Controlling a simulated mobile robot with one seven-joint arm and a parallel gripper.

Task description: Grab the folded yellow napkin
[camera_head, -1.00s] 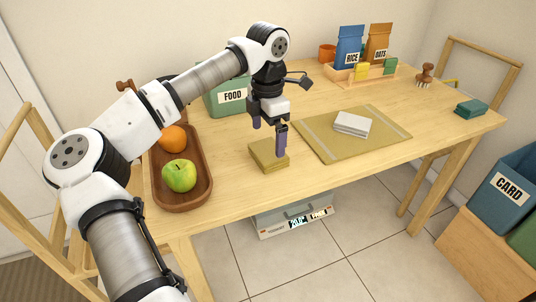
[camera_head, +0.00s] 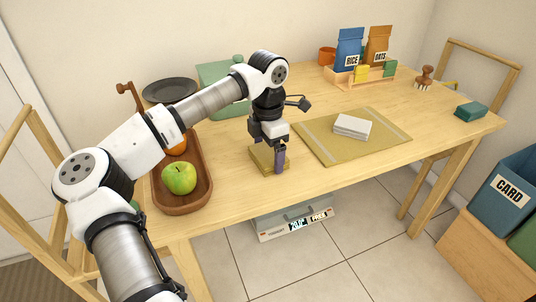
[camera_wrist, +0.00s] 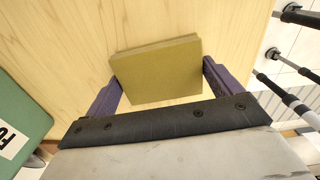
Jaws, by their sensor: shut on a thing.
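The folded yellow napkin (camera_head: 259,155) is a thick olive-yellow square near the front edge of the wooden table, left of the placemat. My gripper (camera_head: 268,158) is down over it, with the purple fingers on either side. In the wrist view the napkin (camera_wrist: 158,72) sits between the two purple fingers of my gripper (camera_wrist: 162,84), which is shut on it. I cannot tell whether the napkin is lifted off the table.
A placemat (camera_head: 385,122) with a folded white cloth (camera_head: 352,127) lies to the right. A wooden tray (camera_head: 190,203) with a green apple (camera_head: 179,178) and an orange is at the left. A green FOOD box (camera_head: 222,80) stands behind my arm.

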